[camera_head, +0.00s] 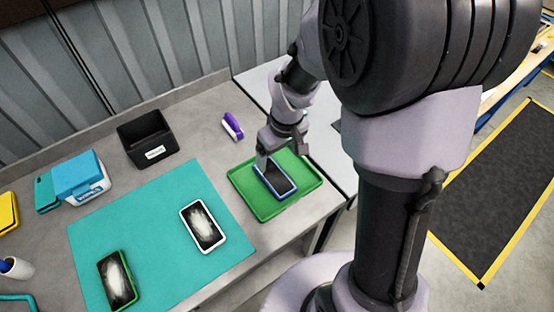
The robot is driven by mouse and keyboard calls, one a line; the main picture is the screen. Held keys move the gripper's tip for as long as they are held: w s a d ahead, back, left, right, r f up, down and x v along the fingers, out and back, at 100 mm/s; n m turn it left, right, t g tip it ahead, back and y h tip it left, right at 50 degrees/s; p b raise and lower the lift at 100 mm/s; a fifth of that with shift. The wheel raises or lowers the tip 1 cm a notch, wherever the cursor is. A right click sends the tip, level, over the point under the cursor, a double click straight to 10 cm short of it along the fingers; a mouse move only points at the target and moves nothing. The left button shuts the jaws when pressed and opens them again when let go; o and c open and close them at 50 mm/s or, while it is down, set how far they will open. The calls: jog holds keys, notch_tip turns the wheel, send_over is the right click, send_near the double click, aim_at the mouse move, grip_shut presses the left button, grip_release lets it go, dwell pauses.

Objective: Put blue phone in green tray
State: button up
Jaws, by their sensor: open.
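The blue phone (275,179), dark-faced with a blue rim, is at the green tray (255,206), inside its outline. It looks slightly tilted, and I cannot tell whether it lies flat on the tray floor. My gripper (263,160) is right at the phone's upper left end, above the tray. The gripper is open; its fingers are small here and partly hidden, so I cannot tell whether they touch the phone.
A teal mat (150,225) holds a white phone (203,226) and a green phone (117,281). A black bin (147,140), a blue and white box (80,178) and a purple object (232,126) stand behind. The bench's front edge is close to the tray.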

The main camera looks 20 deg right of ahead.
jog(key=s+a+r+m+t, duration=0.2)
jog(key=s+r+m, duration=0.2)
jog(key=s+r, duration=0.4)
jog(key=s+a+r+m+t+y, duration=0.1)
jog(key=s+r+m, duration=0.3)
jog(key=s+r, duration=0.5)
jog(key=shift+a+r+t, duration=0.5)
jog(key=shift+a+r, duration=0.15)
jog(key=shift+a, duration=0.15)
notch_tip(320, 180, down, 8)
jog(key=b, duration=0.8)
jog(key=shift+s+r, duration=0.1)
